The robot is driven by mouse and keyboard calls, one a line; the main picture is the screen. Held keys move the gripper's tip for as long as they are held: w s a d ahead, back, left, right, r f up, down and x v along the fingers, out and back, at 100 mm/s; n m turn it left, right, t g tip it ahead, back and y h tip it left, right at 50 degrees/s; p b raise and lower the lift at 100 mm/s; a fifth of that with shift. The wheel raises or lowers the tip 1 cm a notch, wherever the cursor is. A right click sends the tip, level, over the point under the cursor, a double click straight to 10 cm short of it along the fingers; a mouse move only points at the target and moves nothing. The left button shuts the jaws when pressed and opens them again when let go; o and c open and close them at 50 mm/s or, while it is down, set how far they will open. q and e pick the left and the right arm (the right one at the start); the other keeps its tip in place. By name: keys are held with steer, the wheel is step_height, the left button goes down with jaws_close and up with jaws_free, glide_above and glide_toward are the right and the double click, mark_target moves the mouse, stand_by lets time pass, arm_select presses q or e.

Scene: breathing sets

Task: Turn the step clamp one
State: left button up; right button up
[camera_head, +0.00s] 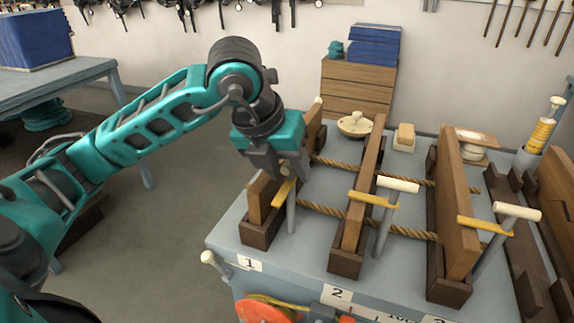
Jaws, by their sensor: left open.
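Step clamp one (291,214) is the leftmost clamp on the grey bench, above the label 1 (249,263). Its grey post and yellow arm show. Its top is hidden behind my left gripper (280,174). My left gripper points down over this clamp, with its dark fingers apart at the top of the post. I cannot tell whether they touch it. My right gripper is out of view.
Step clamp two (384,222) and step clamp three (490,240) stand to the right with cream handles. Wooden boards (367,190) and ropes (330,211) run between them. A blue table (60,80) stands at the far left.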

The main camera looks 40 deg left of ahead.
arm_select(q)
steer(key=shift+c, duration=0.3)
jaws_close()
steer(key=shift+w, duration=0.1)
